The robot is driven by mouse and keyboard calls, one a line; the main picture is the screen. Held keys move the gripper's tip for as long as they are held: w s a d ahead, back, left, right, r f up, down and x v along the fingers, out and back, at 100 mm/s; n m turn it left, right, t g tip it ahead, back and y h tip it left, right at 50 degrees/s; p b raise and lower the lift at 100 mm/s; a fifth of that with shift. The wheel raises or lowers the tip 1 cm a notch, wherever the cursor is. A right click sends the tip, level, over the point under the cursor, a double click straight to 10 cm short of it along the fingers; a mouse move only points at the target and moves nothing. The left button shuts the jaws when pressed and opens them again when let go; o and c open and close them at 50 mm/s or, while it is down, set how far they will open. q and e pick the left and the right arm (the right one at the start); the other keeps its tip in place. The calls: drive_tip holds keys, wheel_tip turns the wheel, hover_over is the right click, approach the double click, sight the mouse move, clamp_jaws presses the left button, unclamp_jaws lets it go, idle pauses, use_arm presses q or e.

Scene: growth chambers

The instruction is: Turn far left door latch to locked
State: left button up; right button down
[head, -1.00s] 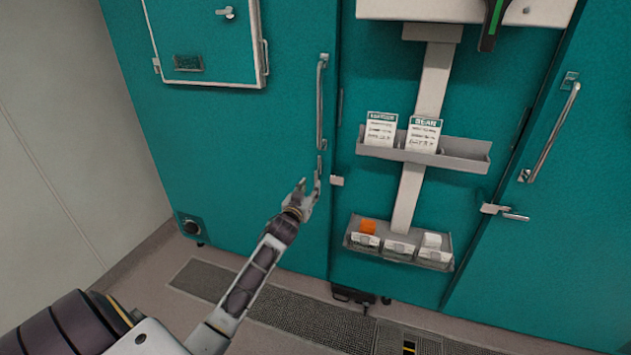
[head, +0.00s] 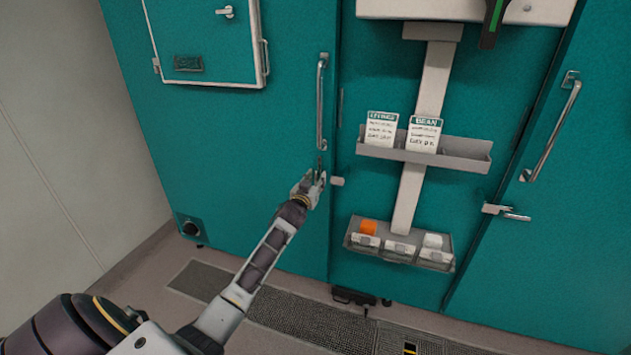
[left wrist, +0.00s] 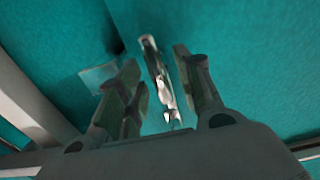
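The far left door (head: 270,150) is a tall teal door with a long vertical metal handle (head: 322,105). Its latch sits just below the handle and is mostly hidden by my left gripper (head: 317,177) in the head view. A pale catch piece (head: 337,181) shows just right of the gripper, on the frame side. In the left wrist view, the metal latch lever (left wrist: 158,80) stands between the two fingers of my left gripper (left wrist: 158,92). The fingers are apart, with a visible gap beside the lever; contact is unclear. My right gripper is not in view.
A small hatch (head: 205,40) is set in the left door. Right of it are a shelf with two cards (head: 465,155) and a lower bin shelf (head: 358,247). The right teal door (head: 570,230) has its own handle (head: 553,130) and latch (head: 505,212). Floor grating (head: 290,315) runs below.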

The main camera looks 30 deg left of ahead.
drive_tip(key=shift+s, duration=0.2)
use_arm(q)
clamp_jaws()
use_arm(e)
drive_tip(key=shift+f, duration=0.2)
